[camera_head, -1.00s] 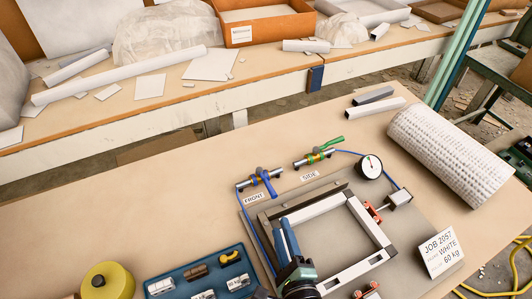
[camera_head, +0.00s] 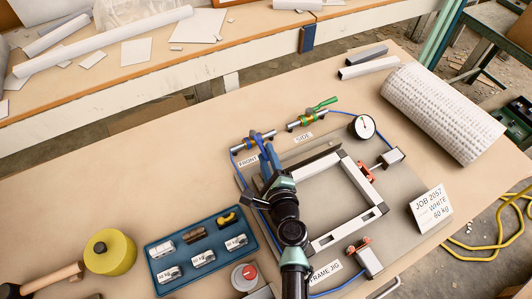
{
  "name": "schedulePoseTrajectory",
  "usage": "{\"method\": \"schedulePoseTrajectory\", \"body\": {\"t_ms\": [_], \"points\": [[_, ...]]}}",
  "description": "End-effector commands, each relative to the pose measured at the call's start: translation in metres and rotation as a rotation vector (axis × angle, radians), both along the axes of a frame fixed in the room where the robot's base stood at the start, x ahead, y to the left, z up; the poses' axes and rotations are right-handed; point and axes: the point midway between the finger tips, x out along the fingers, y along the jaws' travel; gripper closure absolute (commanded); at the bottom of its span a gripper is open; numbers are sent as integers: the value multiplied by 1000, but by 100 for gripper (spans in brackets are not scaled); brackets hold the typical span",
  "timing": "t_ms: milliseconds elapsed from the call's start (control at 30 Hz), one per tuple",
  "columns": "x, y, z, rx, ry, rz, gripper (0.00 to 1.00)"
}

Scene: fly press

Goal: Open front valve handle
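The front valve (camera_head: 243,147) is a brass and grey fitting on the bench, with a FRONT label (camera_head: 247,161) just below it. Its blue handle (camera_head: 259,138) shows only in part beside my fingertips. My gripper (camera_head: 267,150) has blue fingers and reaches up from below, its tips at or just short of the handle. I cannot tell whether they touch it or how far apart they are. The side valve (camera_head: 306,121), with a green handle (camera_head: 323,104) and a SIDE label (camera_head: 303,137), stands to the right.
A metal frame (camera_head: 344,232) sits in the jig to the right of my arm. A pressure gauge (camera_head: 362,127) stands behind it. A blue tray (camera_head: 205,250) of weights and a yellow roll (camera_head: 109,251) lie to the left. The bench left of the front valve is clear.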

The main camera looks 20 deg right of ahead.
Motion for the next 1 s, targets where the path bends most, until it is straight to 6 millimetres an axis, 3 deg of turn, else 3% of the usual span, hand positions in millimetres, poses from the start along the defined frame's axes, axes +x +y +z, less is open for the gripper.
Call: {"method": "schedulePoseTrajectory", "body": {"t_ms": [433,467,633,1000], "points": [[11,0,-2,-1,0,1,67],[11,0,-2,-1,0,1,69],[11,0,-2,-1,0,1,100],[11,0,-2,-1,0,1,100]]}}
